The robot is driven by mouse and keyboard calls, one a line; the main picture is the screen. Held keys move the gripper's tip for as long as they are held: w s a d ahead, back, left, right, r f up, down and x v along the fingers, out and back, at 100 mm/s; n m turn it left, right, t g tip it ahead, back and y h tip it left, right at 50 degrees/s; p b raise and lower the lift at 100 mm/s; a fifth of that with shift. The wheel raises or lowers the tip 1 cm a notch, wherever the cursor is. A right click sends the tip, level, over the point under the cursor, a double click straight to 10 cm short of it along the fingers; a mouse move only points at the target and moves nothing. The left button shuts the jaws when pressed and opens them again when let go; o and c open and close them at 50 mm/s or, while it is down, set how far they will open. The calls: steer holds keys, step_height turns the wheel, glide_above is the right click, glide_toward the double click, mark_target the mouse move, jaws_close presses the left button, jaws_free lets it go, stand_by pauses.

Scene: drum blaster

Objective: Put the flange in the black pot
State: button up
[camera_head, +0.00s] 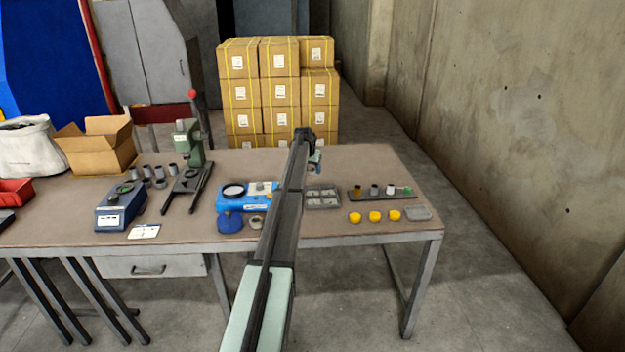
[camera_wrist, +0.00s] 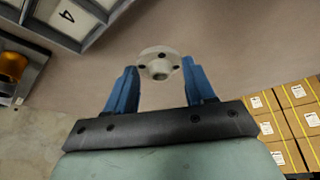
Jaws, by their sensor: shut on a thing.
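The flange (camera_wrist: 158,64) is a pale metal disc with bolt holes and a raised hub. In the wrist view it sits between the blue fingertips of my gripper (camera_wrist: 158,74), which is shut on it. In the head view my gripper (camera_head: 316,160) is over the back of the table, and the arm mostly hides it and the flange. I cannot pick out a black pot for sure. Small pots, one amber (camera_head: 355,193) and one darker (camera_head: 374,190), stand on a dark strip (camera_head: 366,197) to the right of my gripper.
A grey divided tray (camera_head: 322,205) lies on the table (camera_head: 300,234) below my gripper. Yellow caps (camera_head: 374,216) lie in front of the strip. A blue device (camera_head: 232,201), a green press (camera_head: 188,145) and a blue scale (camera_head: 121,207) stand to the left. Cartons (camera_head: 278,90) are stacked behind.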

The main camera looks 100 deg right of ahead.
mark_target(311, 174)
steer(key=shift+f, duration=2.5)
steer(key=o, duration=1.1)
steer(key=shift+f, duration=0.1)
steer(key=shift+o, duration=0.5)
steer(key=v, duration=1.2)
